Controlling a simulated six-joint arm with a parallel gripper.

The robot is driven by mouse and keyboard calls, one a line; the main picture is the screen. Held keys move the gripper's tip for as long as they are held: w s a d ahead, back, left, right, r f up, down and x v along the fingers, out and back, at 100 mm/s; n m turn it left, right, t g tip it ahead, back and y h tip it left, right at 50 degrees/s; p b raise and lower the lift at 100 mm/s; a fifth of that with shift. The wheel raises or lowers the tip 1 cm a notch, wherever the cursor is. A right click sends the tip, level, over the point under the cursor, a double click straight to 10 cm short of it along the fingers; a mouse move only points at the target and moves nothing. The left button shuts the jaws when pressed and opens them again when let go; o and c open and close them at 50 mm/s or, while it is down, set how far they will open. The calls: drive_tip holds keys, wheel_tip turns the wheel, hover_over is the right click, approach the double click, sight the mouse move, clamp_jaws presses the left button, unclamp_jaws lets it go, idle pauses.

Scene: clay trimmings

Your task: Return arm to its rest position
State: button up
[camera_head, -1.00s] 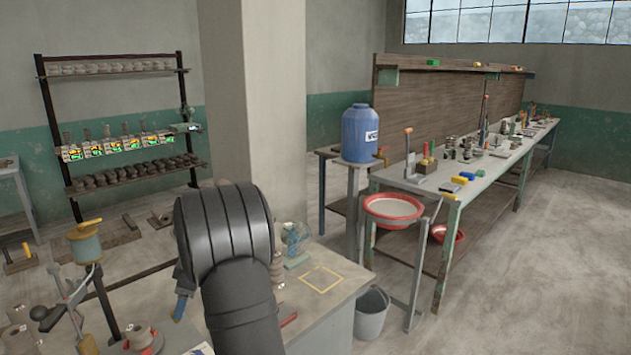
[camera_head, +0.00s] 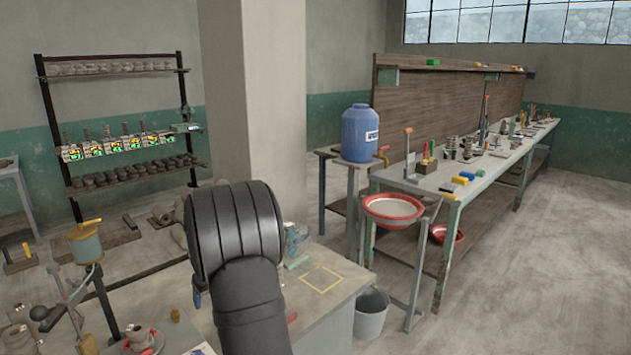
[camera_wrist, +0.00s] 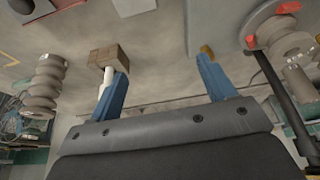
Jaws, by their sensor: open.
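My gripper (camera_wrist: 162,85) shows in the wrist view with its two blue fingers spread wide apart. Nothing is between the fingers. The left finger shows close to a small brown block with a white stem (camera_wrist: 108,62); I cannot tell whether they touch.
A stack of grey clay rings (camera_wrist: 45,82) is left in the wrist view, and another stack (camera_wrist: 290,50) is at the right. In the head view, a yellow-outlined square (camera_head: 321,278) lies clear on the bench. A grey bucket (camera_head: 371,314) stands beside it.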

drive_tip(key=shift+w+d+f+m+t+h, duration=0.3)
drive_tip(key=shift+w+d+m, duration=0.35)
drive_tip(key=shift+m, duration=0.5)
drive_tip(key=shift+w+d+f+m+t+h, duration=0.15)
drive_tip(key=shift+w+d+m+h, duration=0.4)
drive_tip(key=shift+m, duration=0.65)
drive_tip(key=shift+w+d+f+m+t+h, duration=0.25)
drive_tip(key=shift+w+d+m, duration=0.5)
drive_tip(key=shift+m, duration=0.4)
drive_tip(key=shift+o, duration=0.4)
drive_tip(key=o, duration=0.4)
drive_tip(key=shift+o, duration=0.2)
drive_tip(key=s+a+r+n+g+h, duration=0.1)
drive_tip(key=s+a+r+n+g, duration=0.15)
drive_tip(key=s+r, duration=0.45)
drive_tip(key=s+a+r+n+g, duration=0.2)
drive_tip(key=s+a+r+n, duration=0.2)
drive_tip(key=s, duration=0.5)
wheel_tip(320, 180, down, 9)
drive_tip(key=shift+f, duration=0.15)
